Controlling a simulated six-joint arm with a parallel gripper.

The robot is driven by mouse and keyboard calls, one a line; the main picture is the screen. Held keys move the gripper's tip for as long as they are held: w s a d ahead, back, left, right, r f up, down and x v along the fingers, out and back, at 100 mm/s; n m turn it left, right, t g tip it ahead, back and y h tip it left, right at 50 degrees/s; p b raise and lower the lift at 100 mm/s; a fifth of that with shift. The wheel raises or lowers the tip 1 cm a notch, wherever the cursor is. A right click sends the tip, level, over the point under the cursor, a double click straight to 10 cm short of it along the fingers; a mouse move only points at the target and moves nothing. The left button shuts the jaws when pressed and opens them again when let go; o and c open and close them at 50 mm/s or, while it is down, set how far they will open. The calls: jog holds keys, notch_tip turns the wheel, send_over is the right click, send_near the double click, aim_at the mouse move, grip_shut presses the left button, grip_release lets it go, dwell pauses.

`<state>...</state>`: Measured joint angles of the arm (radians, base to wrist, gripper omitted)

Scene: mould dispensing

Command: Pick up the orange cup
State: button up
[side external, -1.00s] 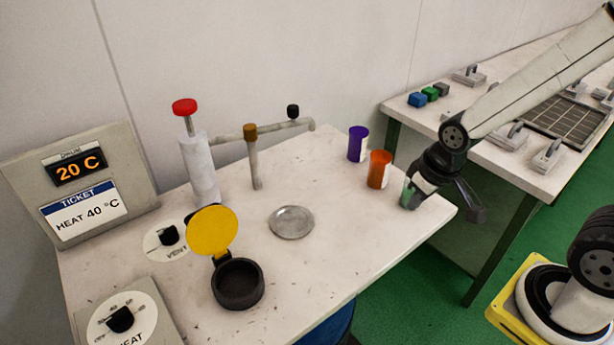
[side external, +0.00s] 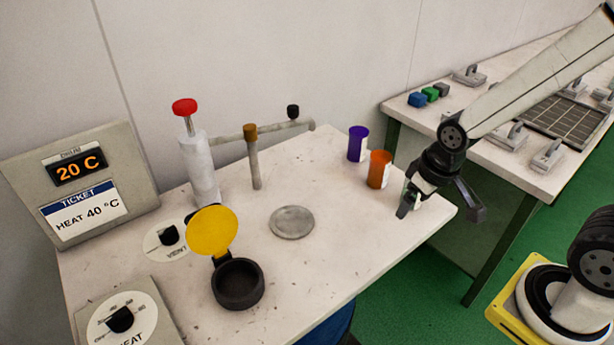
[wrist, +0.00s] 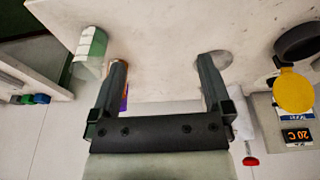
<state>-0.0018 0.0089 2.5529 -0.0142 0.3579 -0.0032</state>
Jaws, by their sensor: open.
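The orange cup (side external: 379,170) stands upright on the white table, with a pale label on its right side. In the wrist view the orange cup (wrist: 121,64) is mostly hidden behind my left-hand finger. My gripper (side external: 441,210) is open and empty, to the right of the orange cup and nearer the table's right corner. In the wrist view my gripper (wrist: 164,72) has its fingers spread wide with only bare table between them.
A purple cup (side external: 357,145) stands just behind the orange one. A green cup (wrist: 92,45) stands beside my gripper, largely hidden in the side view. A metal disc (side external: 292,222), a black pot with yellow lid (side external: 238,284) and a dispenser (side external: 199,170) are further left.

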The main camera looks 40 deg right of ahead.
aim_at(374, 179)
jog(key=w+d+f+n+h, duration=0.2)
jog(key=w+f+n+h, duration=0.1)
jog(key=n, duration=0.2)
jog(key=w+d+f+n+g+h, duration=0.1)
jog(key=w+d+f+n+h, duration=0.1)
jog(key=w+d+n+h, duration=0.1)
jog(key=w+d+f+n+g+h, duration=0.1)
jog(key=w+d+f+n+h, duration=0.1)
jog(key=w+n, duration=0.3)
jog(key=shift+d+f+n+h, duration=0.2)
jog(key=shift+f+n+h, duration=0.65)
jog(key=shift+n, duration=0.55)
jog(key=w+n+t+h, duration=0.1)
jog(key=w, duration=0.1)
jog(key=w+f+n+t, duration=0.1)
jog(key=n, duration=0.1)
jog(key=w+f+n+t+h, duration=0.1)
jog(key=w, duration=0.1)
jog(key=shift+w+n+h, duration=0.3)
jog(key=shift+h, duration=0.05)
jog(key=shift+w+a+f+n+t, duration=0.2)
jog(key=shift+w+n+t, duration=0.2)
jog(key=shift+w+n, duration=0.15)
jog(key=shift+x, duration=3.95)
jog(key=shift+f, duration=0.1)
jog(key=c, duration=1.1)
jog(key=shift+c, duration=0.2)
